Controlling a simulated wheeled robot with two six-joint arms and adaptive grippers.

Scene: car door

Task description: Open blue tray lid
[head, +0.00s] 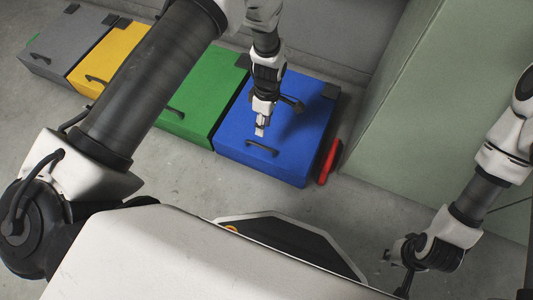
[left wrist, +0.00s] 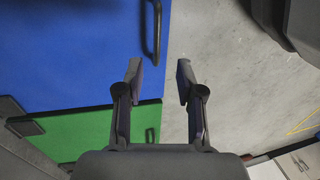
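The blue tray (head: 290,110) stands on the floor with its lid closed. A dark bar handle (head: 262,149) lies near the lid's front edge. My left gripper (head: 261,131) is above the lid, just behind the handle in the head view. In the left wrist view its fingers (left wrist: 160,68) are apart with nothing between them. The handle (left wrist: 156,30) shows just beyond the fingertips, about in line with the gap, over the edge of the blue lid (left wrist: 70,50). My right gripper (head: 398,262) hangs low at the lower right, and its fingers are unclear.
A green tray (head: 200,100), a yellow tray (head: 105,52) and a grey tray (head: 65,40) stand in a row left of the blue one. A red object (head: 328,162) lies right of it. A pale green block (head: 430,110) rises at right. The floor in front is clear.

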